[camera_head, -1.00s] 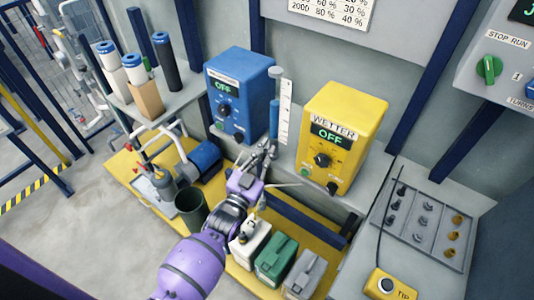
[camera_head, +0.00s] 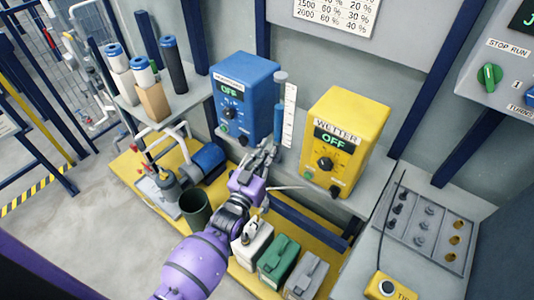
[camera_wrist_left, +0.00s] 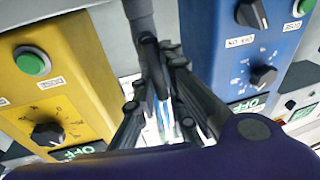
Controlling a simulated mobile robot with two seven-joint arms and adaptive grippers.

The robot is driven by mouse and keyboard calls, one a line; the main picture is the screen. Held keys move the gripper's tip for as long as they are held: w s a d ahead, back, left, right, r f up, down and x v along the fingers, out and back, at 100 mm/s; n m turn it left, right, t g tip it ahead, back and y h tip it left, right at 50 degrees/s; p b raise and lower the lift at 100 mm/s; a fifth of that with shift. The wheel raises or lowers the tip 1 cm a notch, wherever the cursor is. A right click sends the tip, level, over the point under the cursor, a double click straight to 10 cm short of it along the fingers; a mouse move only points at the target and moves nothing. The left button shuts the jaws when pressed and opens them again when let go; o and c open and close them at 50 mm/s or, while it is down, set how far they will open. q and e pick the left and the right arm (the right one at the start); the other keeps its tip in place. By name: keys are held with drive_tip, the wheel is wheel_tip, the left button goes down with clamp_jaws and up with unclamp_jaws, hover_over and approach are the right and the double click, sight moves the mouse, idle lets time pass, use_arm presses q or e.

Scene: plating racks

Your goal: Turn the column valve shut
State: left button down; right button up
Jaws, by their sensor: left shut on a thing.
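The column (camera_head: 281,105) is a clear upright tube with a grey cap and blue contents, standing between the blue box and the yellow box. A white scale strip (camera_head: 290,115) is beside it. My left gripper (camera_head: 268,153) is at the column's lower end. In the left wrist view its dark fingers (camera_wrist_left: 160,88) close together in front of the column (camera_wrist_left: 168,122), shut on the valve. The valve itself is mostly hidden by the fingers, so I cannot tell how its handle is turned. My right gripper is out of view.
The blue box (camera_head: 245,85) and the yellow WETTER box (camera_head: 343,125), both reading OFF, flank the column closely. Below are a dark green bucket (camera_head: 195,208), a blue motor (camera_head: 210,158) and several canisters, including a green one (camera_head: 278,258). A tray of fittings (camera_head: 424,228) is right.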

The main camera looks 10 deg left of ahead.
use_arm(q)
drive_tip(key=c, duration=1.8)
unclamp_jaws()
drive_tip(key=shift+s+d+f, duration=0.1)
drive_tip(key=shift+o, duration=0.2)
drive_tip(key=v, duration=1.2)
